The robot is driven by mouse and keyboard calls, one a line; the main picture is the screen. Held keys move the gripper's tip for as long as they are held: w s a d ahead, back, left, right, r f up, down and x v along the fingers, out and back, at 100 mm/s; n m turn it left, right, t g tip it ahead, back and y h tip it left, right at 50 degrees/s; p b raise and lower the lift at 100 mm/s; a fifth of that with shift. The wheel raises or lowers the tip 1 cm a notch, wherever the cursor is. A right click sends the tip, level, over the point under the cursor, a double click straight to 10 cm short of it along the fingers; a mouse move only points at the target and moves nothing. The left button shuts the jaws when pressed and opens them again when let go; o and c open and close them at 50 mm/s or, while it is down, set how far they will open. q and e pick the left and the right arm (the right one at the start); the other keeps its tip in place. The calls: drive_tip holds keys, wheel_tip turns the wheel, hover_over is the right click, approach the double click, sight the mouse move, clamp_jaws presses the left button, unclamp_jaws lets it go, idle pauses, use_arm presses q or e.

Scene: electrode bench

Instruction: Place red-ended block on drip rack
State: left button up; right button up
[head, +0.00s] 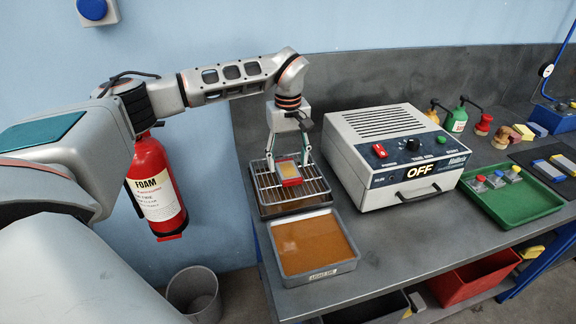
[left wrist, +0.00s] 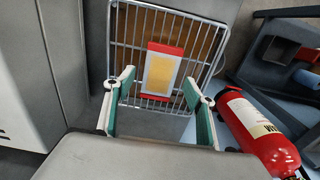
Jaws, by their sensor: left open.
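The red-ended block (head: 288,171) lies flat on the wire drip rack (head: 314,188), which sits over a dark tray at the bench's left end. In the left wrist view the block (left wrist: 162,71) shows red ends and a yellow middle, resting on the rack's wires (left wrist: 208,42). My left gripper (head: 289,172) points down over the rack, its fingers on either side of the block. In the left wrist view my left gripper (left wrist: 157,94) is open, with a gap between each finger and the block. My right gripper is not in view.
A tray of brown liquid (head: 312,242) stands in front of the rack. A grey power unit (head: 390,150) reading OFF is close on the right. A green tray (head: 520,200) with small coloured-top items lies further right. A fire extinguisher (head: 156,185) hangs at left.

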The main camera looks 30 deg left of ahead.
sight(288, 170)
use_arm(q)
wheel_tip(288, 170, up, 10)
idle(0.4)
idle(0.4)
